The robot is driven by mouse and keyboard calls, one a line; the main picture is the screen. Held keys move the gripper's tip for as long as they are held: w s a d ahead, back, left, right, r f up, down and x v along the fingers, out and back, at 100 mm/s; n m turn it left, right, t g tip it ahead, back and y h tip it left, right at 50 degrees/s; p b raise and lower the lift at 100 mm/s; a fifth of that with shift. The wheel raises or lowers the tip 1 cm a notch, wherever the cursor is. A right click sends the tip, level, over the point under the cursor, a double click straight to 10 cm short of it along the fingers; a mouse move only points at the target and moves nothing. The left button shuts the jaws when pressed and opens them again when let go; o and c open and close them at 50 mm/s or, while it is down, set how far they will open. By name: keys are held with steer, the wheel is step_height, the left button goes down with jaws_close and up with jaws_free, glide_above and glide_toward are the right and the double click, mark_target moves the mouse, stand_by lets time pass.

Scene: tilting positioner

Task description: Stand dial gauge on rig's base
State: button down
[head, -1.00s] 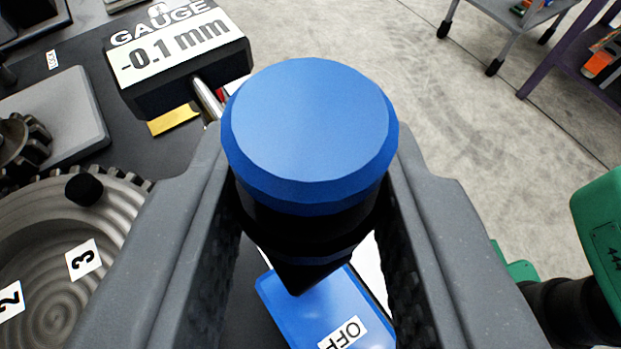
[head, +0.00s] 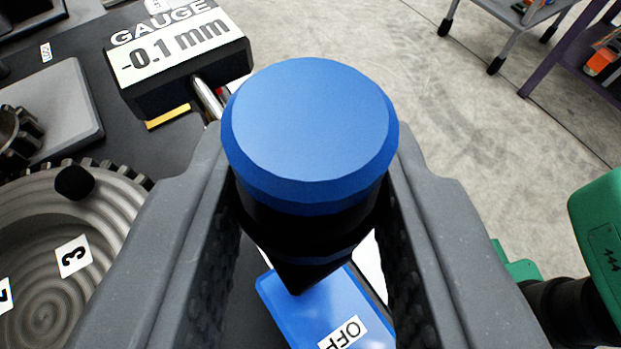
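The dial gauge has a black post with a blue round cap (head: 310,130), a display (head: 180,55) reading -0.1 mm and a blue foot block (head: 325,305) marked OFF. My gripper (head: 312,225) is shut on the post, with one grey finger on each side. The display hangs out to the upper left on a metal rod. The foot's underside is hidden, so I cannot tell whether it touches anything. A dark flat surface (head: 75,65), seemingly the rig's base, lies at the left below the display.
A grey round toothed plate (head: 50,260) with a number 3 label and a black knob (head: 75,182) lies at the lower left. A grey block (head: 65,115) with a small gear is above it. Open concrete floor and a grey cart (head: 510,30) are at the upper right.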

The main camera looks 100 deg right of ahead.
steer(key=shift+f+b, duration=0.55)
steer(key=shift+b, duration=0.2)
steer(key=c, duration=1)
jaws_free()
steer(key=shift+p+v, duration=0.65)
steer(key=shift+v, duration=6.25)
steer(key=shift+f, duration=0.1)
